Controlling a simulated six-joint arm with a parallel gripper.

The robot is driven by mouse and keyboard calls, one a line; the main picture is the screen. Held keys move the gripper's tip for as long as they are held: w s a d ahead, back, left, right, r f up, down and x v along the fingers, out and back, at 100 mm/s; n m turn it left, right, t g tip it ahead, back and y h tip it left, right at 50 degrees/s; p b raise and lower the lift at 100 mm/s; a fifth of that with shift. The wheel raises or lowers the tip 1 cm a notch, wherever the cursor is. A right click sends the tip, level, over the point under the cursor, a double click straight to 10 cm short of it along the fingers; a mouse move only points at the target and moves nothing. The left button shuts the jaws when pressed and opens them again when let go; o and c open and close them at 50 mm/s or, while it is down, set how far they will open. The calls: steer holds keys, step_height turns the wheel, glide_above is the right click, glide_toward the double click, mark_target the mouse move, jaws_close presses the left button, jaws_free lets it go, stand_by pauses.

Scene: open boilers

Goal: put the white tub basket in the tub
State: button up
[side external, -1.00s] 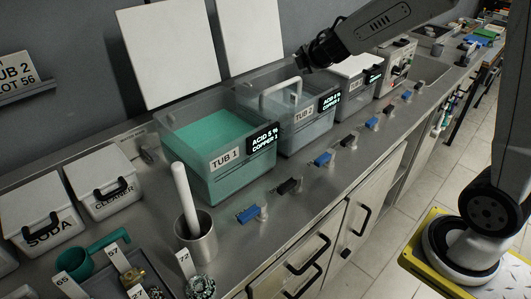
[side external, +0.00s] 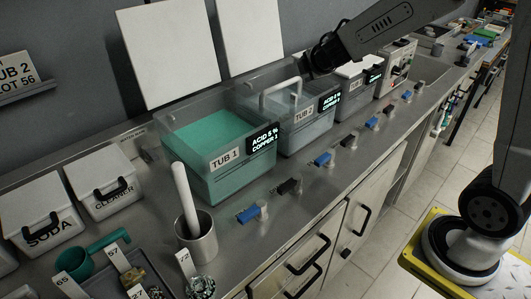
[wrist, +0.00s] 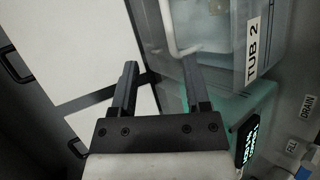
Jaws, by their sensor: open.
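The white tub basket shows as a pale arched handle (side external: 270,92) rising above the clear tub labelled TUB 2 (side external: 303,135); its body is hard to make out through the tub walls. TUB 1 (side external: 240,177), holding green liquid, stands to its left. My gripper (side external: 312,70) is above the back right of TUB 2, apart from the handle. In the wrist view my gripper (wrist: 160,75) is open, with nothing between its two fingers. The white handle (wrist: 168,28) shows there beyond the fingertips, near the right finger.
White lid panels (side external: 168,55) lean on the back wall behind the tubs. A third tub (side external: 357,95) and a white control box (side external: 400,65) stand farther right. Blue and black valve handles (side external: 248,214) line the counter front. A metal beaker (side external: 196,240) stands in front left.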

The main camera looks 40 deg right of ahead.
steer(key=s+a+f+m+g+y, duration=0.2)
steer(key=s+a+f+m, duration=0.4)
steer(key=s, duration=0.4)
steer(key=s+a+f+m+g+y, duration=0.3)
steer(key=s+a+f+m+g, duration=0.2)
steer(key=s+a+f+m, duration=0.1)
steer(key=s+f+m, duration=0.1)
steer(key=s+m, duration=0.1)
steer(key=s, duration=0.1)
steer(key=shift+s+a+f, duration=0.2)
steer(key=shift+s+a, duration=0.1)
steer(key=shift+s, duration=0.1)
